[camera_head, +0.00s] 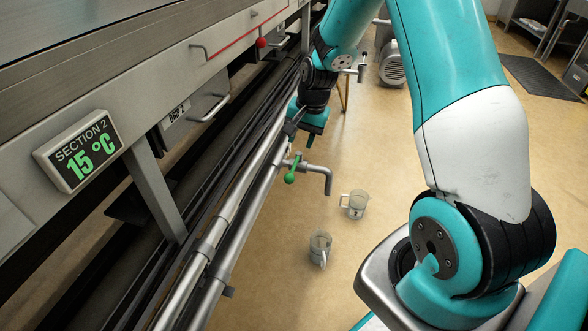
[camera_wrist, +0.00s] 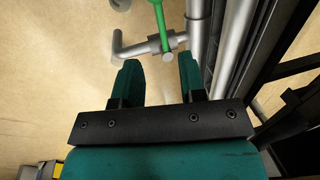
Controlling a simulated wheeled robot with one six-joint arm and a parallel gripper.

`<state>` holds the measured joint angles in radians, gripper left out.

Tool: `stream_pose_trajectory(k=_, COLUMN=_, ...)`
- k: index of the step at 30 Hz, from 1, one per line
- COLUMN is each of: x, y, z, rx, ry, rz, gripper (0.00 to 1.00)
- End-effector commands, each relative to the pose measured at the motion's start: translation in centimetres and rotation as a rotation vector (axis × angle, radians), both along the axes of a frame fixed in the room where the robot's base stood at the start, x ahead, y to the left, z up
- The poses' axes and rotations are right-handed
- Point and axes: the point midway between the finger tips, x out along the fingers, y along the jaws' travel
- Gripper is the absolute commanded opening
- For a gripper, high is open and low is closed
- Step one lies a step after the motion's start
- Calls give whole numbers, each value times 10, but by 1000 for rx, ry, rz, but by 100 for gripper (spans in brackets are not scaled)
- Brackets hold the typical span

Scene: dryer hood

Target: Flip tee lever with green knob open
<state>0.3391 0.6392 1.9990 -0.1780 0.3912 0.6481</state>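The tee lever with the green knob (camera_head: 291,172) sits on a short grey tee, whose bent outlet spout (camera_head: 327,180) sticks out to the right from the pipe. In the wrist view the green lever (camera_wrist: 159,17) rises from the tee body (camera_wrist: 160,43) to the top edge of the picture. The knob end lies at or beyond that edge. My gripper (camera_head: 302,137) is just behind the tee in the head view, apart from the lever. In the wrist view my gripper (camera_wrist: 161,66) has its two teal fingers spread, with nothing between them. The tee lies just beyond the fingertips.
Long grey pipes (camera_head: 232,205) run along the machine beside the tee. Two clear jugs (camera_head: 357,205) (camera_head: 320,247) stand on the floor below. A display reading 15 °C (camera_head: 80,152) and a red knob (camera_head: 262,42) are on the machine. Open floor lies right of the pipes.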

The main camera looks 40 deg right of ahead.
Motion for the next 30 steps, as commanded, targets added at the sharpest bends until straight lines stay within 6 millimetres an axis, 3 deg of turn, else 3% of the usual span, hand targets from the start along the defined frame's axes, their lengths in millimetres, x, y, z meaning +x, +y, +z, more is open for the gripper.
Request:
stream_pose_trajectory(k=1, x=1, y=2, z=-16, rx=1, ry=3, rz=2, gripper=38)
stream_pose_trajectory(k=6, x=7, y=6, z=-53, rx=1, ry=3, rz=2, gripper=38)
stream_pose_trajectory(k=12, x=13, y=11, z=-84, rx=0, ry=0, rz=2, gripper=38)
stream_pose_trajectory(k=18, x=15, y=12, z=-97, rx=1, ry=0, rz=1, gripper=38)
stream_pose_trajectory(k=26, x=15, y=12, z=-97, rx=0, ry=-1, rz=1, gripper=38)
stream_pose_trajectory(k=27, x=15, y=12, z=-97, rx=0, ry=-1, rz=2, gripper=36)
stream_pose_trajectory(k=30, x=15, y=12, z=-97, rx=0, ry=-1, rz=2, gripper=13)
